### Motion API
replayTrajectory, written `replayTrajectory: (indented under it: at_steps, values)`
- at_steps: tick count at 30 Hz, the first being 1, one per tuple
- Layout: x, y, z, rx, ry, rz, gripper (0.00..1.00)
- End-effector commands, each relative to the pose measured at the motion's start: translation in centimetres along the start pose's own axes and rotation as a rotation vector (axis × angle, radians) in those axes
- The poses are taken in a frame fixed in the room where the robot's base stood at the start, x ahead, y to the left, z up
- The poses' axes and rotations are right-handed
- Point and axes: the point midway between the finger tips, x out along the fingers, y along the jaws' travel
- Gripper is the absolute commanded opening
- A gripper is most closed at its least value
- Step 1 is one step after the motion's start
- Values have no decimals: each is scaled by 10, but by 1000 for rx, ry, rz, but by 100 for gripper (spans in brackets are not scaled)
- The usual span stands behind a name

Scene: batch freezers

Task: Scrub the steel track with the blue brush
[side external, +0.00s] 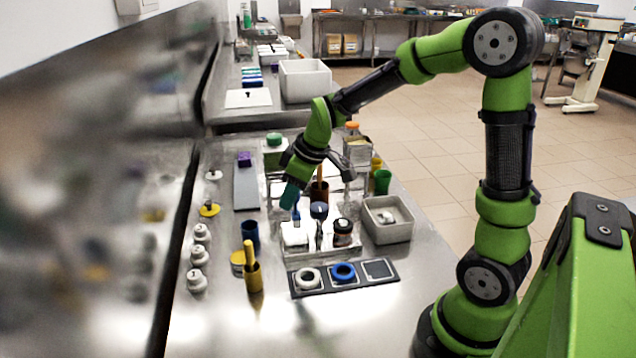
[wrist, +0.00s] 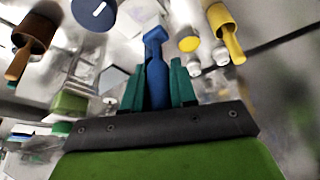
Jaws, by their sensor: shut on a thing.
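My gripper (side external: 291,197) has teal fingers shut on the blue brush (side external: 296,213), which points down over the clear rack area on the bench. In the wrist view the blue brush (wrist: 157,80) sits between the two fingers (wrist: 157,88), and its wider end points away from me. I cannot tell whether its lower end touches anything. A flat grey strip (side external: 246,190), seemingly the steel track, lies to the left of my gripper, with a purple block (side external: 244,159) at its far end. My gripper is apart from the strip.
A blue cup (side external: 250,234) and a yellow cup (side external: 253,277) with a yellow-handled tool stand front left. A brown cup (side external: 320,192), a dark jar (side external: 343,232) and a grey bin (side external: 388,230) stand to the right. White knobs (side external: 199,256) line the left edge.

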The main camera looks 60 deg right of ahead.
Motion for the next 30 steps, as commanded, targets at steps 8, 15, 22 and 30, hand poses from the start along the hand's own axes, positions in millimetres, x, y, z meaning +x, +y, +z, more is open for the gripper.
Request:
replayTrajectory:
  at_steps: [8,15,22,30]
  values:
    - [-23,1,-10,1,3,1,0]
    - [-28,0,-12,2,1,1,0]
    - [-28,0,-12,1,1,1,0]
    - [-25,0,-10,2,1,-1,0]
